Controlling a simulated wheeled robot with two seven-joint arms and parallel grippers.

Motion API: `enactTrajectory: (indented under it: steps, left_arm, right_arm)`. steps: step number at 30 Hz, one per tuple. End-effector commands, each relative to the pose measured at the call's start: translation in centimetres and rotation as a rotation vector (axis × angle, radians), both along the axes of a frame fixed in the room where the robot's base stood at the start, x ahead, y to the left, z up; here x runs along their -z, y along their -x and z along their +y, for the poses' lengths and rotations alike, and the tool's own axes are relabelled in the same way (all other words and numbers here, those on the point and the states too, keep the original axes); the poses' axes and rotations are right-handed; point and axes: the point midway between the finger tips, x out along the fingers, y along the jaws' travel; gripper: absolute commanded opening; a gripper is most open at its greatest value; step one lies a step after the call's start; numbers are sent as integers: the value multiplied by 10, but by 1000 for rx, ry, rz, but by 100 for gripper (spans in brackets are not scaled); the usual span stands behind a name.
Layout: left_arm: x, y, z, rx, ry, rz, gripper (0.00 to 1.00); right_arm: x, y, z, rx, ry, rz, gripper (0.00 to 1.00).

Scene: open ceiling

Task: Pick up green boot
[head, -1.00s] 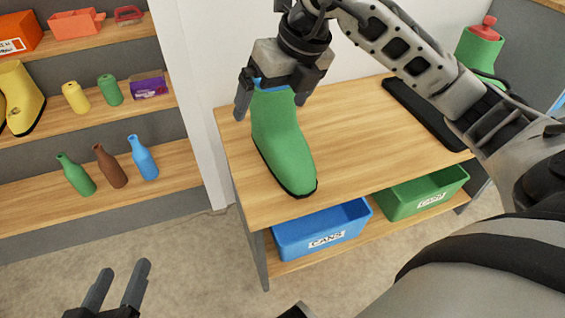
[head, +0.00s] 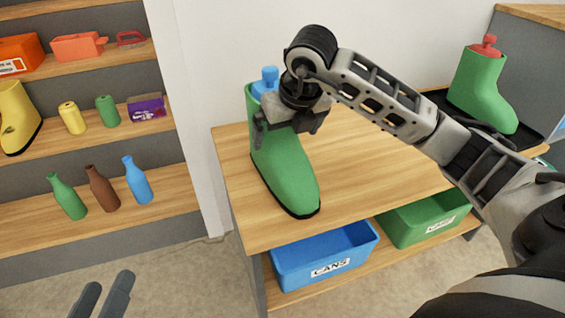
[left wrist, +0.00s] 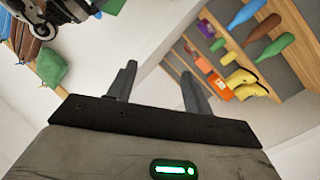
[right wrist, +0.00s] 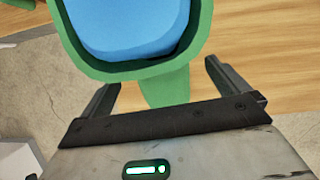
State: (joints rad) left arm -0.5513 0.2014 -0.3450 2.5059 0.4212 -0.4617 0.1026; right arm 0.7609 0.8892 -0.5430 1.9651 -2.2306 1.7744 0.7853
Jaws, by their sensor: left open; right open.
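A green boot (head: 287,178) stands upright on the wooden table, with a blue object (head: 269,76) sticking out of its top. My right gripper (head: 290,127) is open at the near side of the boot's upper shaft and hides part of it. The right wrist view shows the boot's green rim (right wrist: 140,70) and the blue object (right wrist: 125,22) inside it. The open fingers (right wrist: 161,82) point towards the boot, with green between them. My left gripper (head: 103,294) is open and empty, low at the left, away from the boot.
A second green boot (head: 482,92) with a red object (head: 486,46) in it stands at the back right on a black tray. Blue (head: 325,258) and green (head: 425,222) bins sit under the wooden table (head: 375,165). Shelves at left hold bottles, cans and yellow boots.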

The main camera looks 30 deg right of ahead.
Motion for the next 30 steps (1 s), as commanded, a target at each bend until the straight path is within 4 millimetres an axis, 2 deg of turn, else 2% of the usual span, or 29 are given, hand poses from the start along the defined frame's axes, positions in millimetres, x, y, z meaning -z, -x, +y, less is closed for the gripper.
enactTrajectory:
  steps: [1, 3, 6, 15, 16, 21, 30]
  left_arm:
    - [-2, -3, 1, -7, 3, -45, 51]
    - [-18, -13, 3, -19, -32, -169, 51]
    - [-28, -17, 5, -32, -54, -246, 51]
    - [-35, -19, 6, -40, -68, -291, 51]
    - [-35, -19, 6, -40, -68, -290, 51]
    - [-35, -19, 6, -40, -69, -289, 51]
    - [-35, -19, 6, -38, -68, -286, 51]
  right_arm:
    - [14, -1, 1, 0, -2, 4, 100]
    - [25, -3, 2, 0, -2, 4, 100]
    - [34, -8, 1, 0, -3, 3, 100]
    - [37, -11, 1, 0, -1, 2, 100]
    - [37, -11, 1, 0, -1, 2, 97]
    - [37, -11, 0, 0, -1, 2, 50]
    - [33, -11, 0, 1, -1, -3, 50]
